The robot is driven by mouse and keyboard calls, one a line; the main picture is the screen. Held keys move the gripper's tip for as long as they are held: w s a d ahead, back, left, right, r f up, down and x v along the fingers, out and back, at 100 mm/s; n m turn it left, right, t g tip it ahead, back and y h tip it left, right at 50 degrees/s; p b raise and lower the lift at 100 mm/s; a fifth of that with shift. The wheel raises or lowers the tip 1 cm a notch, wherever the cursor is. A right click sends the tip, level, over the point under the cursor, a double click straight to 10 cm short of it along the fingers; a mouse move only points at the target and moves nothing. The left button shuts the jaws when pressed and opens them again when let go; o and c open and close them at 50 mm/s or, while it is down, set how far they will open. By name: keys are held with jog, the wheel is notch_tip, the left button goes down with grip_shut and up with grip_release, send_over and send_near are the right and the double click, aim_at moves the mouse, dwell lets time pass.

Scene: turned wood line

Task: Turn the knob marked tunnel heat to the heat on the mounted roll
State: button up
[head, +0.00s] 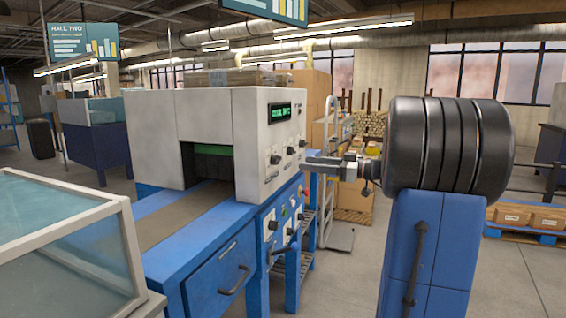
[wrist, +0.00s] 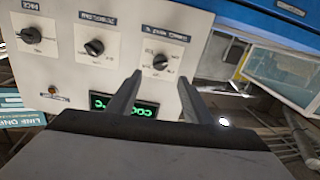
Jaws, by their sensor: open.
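The pale control panel (head: 268,185) is on the right face of the tunnel machine. It carries several dark knobs and a green-lit display (head: 280,112) reading COOL and a temperature. In the wrist view three knobs show upside down: a left knob (wrist: 30,35), a middle knob (wrist: 95,47) and a right knob (wrist: 161,62). Their labels are too small to read surely, so I cannot tell which is tunnel heat. My gripper (wrist: 160,76) is open, its fingertips either side of the right knob in the picture; contact is not visible. In the head view my gripper (head: 308,160) is beside the panel. I cannot identify a mounted roll.
The display also shows between my fingers in the wrist view (wrist: 125,106). A blue bench (head: 215,270) with a conveyor runs through the machine. A glass-sided case (head: 65,245) stands front left. A pallet with boxes (head: 527,217) lies at right. Grey floor (head: 345,285) is open beside the bench.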

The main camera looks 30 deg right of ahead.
aim_at(276, 160)
jog(key=x, duration=1)
jog(key=shift+w+a, duration=0.1)
jog(key=shift+a, duration=0.05)
jog(key=c, duration=1.1)
jog(key=shift+o, duration=0.2)
